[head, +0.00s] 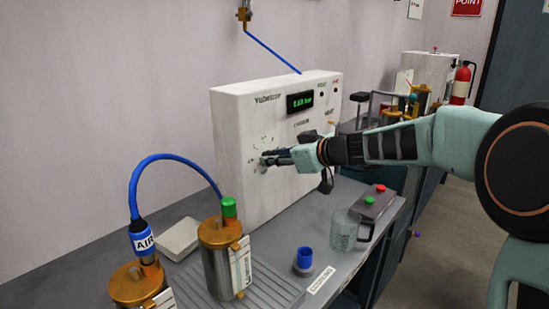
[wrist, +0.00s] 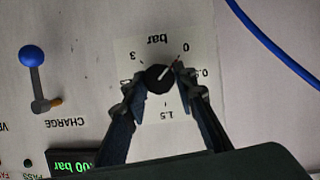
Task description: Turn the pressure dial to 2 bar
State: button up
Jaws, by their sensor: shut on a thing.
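The pointer aims up and right, towards the 0 mark; 0, 1.5 and 3 are legible, and a partly covered mark sits by the right finger. My gripper (wrist: 163,77) is shut on the dial, one finger on each side. In the head view my gripper (head: 272,158) reaches the front of the white panel (head: 240,135) from the right and hides the dial.
A green display (head: 300,102) and a blue-knobbed CHARGE lever (wrist: 35,75) sit on the same panel.

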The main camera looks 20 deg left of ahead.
jog(key=shift+w+f+m+y+p, duration=0.15)
jog(key=shift+m+y+p, duration=1.4)
jog(key=shift+m, duration=3.9)
jog(key=shift+s+f+m+y+p, duration=0.2)
jog(key=shift+m+y+p, duration=1.4)
jog(key=shift+m, duration=3.9)
jog(key=shift+w+f+m+y+p, duration=0.25)
jog(key=shift+m+y+p, duration=1.3)
jog(key=shift+m, duration=3.9)
jog(key=shift+f+m, duration=0.1)
jog(key=shift+m, duration=0.3)
jog(key=o, duration=1.2)
jog(key=shift+c, duration=0.2)
